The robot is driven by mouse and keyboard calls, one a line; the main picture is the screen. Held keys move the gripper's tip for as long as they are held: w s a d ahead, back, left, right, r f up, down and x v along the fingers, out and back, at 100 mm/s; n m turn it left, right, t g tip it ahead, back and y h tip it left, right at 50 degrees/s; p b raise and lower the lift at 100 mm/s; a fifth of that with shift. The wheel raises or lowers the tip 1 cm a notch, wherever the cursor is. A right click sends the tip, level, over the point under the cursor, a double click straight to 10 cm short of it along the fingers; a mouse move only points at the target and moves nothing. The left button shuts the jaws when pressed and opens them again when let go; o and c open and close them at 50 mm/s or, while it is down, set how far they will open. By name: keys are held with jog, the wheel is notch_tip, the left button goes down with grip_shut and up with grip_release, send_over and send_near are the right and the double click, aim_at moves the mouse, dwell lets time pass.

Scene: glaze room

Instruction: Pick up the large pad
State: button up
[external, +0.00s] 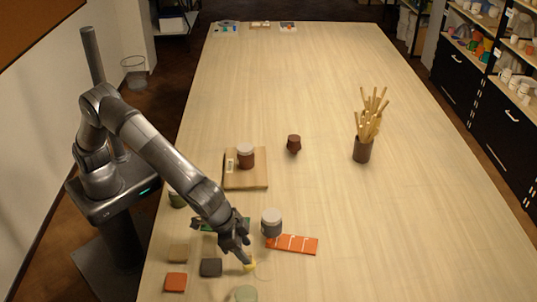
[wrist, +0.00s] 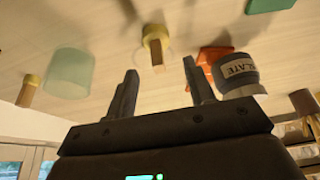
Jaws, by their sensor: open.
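Three small square pads lie on the near part of the table: a tan pad (external: 179,252), an orange pad (external: 176,282) and a dark grey pad (external: 211,267). They look similar in size; I cannot tell which is the large one. My gripper (external: 243,258) is low over the table, right of the dark pad, beside a small yellow piece (external: 250,266). In the wrist view my gripper (wrist: 160,84) is open with nothing between its fingers. A yellow-banded piece with a brown end (wrist: 155,45) shows beyond the fingertips.
A grey jar with a pale lid (external: 271,222) stands by an orange strip (external: 300,245). A pale green jar (external: 246,294) is at the near edge. A green piece (external: 243,223) is partly hidden by my arm. A wooden board (external: 258,181) carries a brown jar (external: 246,158).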

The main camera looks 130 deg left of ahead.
aim_at(248, 253)
jog(key=x, duration=0.5)
jog(key=shift+c, duration=0.4)
jog(key=c, duration=0.9)
